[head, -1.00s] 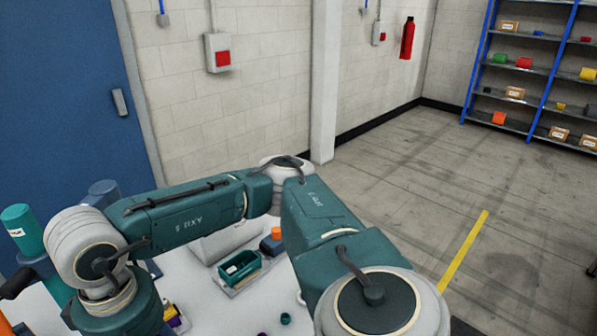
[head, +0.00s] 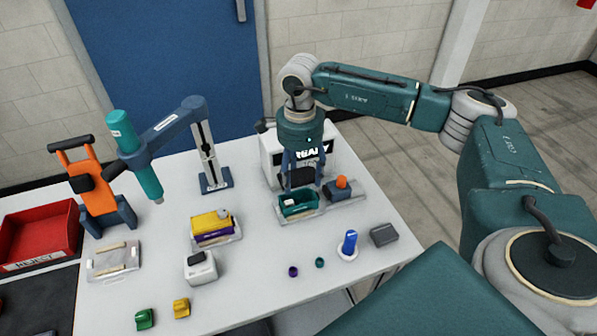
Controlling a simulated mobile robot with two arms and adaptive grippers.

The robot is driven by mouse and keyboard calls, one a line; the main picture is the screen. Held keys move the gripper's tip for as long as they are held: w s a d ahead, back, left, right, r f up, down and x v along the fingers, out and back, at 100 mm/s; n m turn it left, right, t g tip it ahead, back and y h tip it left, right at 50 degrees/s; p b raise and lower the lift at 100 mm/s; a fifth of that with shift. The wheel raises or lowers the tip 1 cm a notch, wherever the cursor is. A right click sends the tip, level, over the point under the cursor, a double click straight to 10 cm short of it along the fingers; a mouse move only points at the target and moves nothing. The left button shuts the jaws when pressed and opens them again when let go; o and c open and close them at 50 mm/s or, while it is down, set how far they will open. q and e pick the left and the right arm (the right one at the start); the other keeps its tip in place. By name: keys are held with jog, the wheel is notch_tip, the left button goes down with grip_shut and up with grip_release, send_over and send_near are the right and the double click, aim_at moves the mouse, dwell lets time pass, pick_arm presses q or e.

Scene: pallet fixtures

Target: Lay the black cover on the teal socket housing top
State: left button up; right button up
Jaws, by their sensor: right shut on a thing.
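The teal socket housing (head: 285,208) sits on a grey pallet plate towards the back right of the white table. Its open top shows, with a small white part (head: 290,202) inside. My right gripper (head: 303,183) points down just above it. Its fingers are shut on a dark piece, which looks like the black cover (head: 302,177). The cover seems to be slightly above the housing; the gap is hard to judge, and the fingers partly hide the cover. My left gripper is not in view.
A block with an orange knob (head: 343,184) stands right beside the housing. A yellow and purple assembly (head: 210,225) and a teal tool on a stand (head: 135,160) are left. A grey block (head: 384,235) lies front right.

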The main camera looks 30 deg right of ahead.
notch_tip(320, 180, down, 2)
jog(key=shift+f+b, duration=0.25)
jog(key=shift+b, duration=0.3)
notch_tip(320, 180, down, 2)
jog(key=shift+f+b, duration=0.25)
jog(key=shift+b, duration=0.65)
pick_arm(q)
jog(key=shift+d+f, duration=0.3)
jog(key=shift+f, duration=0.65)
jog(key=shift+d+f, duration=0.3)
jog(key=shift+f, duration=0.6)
pick_arm(e)
jog(key=shift+a+f, duration=0.1)
jog(key=shift+f, duration=0.25)
pick_arm(q)
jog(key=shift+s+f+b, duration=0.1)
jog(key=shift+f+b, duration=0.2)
jog(key=shift+b, duration=0.25)
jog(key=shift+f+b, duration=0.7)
pick_arm(e)
jog(key=shift+f, duration=0.75)
jog(key=o, duration=1.1)
jog(key=shift+o, duration=0.2)
